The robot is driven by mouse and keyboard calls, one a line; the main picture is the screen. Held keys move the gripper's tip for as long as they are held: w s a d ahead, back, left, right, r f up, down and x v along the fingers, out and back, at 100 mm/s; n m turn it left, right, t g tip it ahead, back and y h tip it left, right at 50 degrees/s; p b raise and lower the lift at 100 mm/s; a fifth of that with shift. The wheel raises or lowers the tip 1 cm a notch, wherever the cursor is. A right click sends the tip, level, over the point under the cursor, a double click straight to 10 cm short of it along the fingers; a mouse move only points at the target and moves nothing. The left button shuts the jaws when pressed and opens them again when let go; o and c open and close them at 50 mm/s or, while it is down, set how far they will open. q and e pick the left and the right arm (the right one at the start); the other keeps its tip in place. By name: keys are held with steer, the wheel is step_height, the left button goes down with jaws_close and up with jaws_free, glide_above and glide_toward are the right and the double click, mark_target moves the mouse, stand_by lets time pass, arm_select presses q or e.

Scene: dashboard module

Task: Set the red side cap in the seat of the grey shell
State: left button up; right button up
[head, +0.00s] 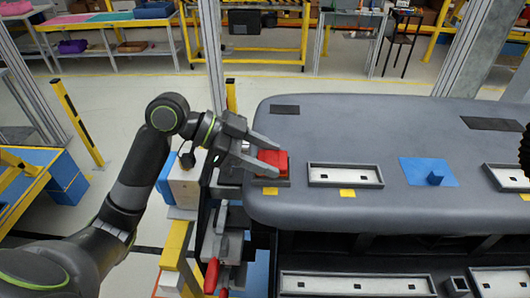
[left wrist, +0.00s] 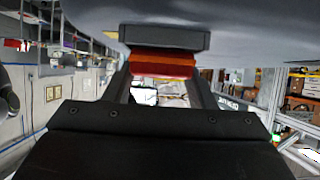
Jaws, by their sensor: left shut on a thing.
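The red side cap (head: 275,161) is at the left end of the grey shell (head: 390,125). My left gripper (head: 278,161) has a finger on each side of the cap and is shut on it. A dark grey seat (head: 284,182) shows at the cap's near edge. In the left wrist view the red cap (left wrist: 163,64) is between the finger ends, close against a grey block (left wrist: 165,38). I cannot tell whether the cap is fully down in the seat; the fingers and cap hide its inside.
Pale framed trays (head: 345,175) and a blue plate with a small block (head: 428,171) are set along the shell's front, with yellow tags (head: 347,193). Metal fixtures with red handles (head: 212,275) stand below my left gripper. The shell's middle top is clear.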

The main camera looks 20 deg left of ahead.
arm_select(q)
steer(key=shift+f, duration=0.25)
steer(key=o, duration=1)
steer(key=shift+o, duration=0.3)
arm_select(e)
steer(key=shift+a+f, duration=0.2)
steer(key=shift+f, duration=0.05)
steer(key=shift+d, duration=0.1)
arm_select(q)
steer(key=shift+a, duration=0.15)
steer(key=shift+s+a+r, duration=0.1)
steer(key=shift+a+r, duration=0.15)
steer(key=shift+a, duration=0.25)
steer(key=b+v, duration=0.4)
steer(key=v, duration=1.2)
arm_select(e)
steer(key=shift+f, duration=2.15)
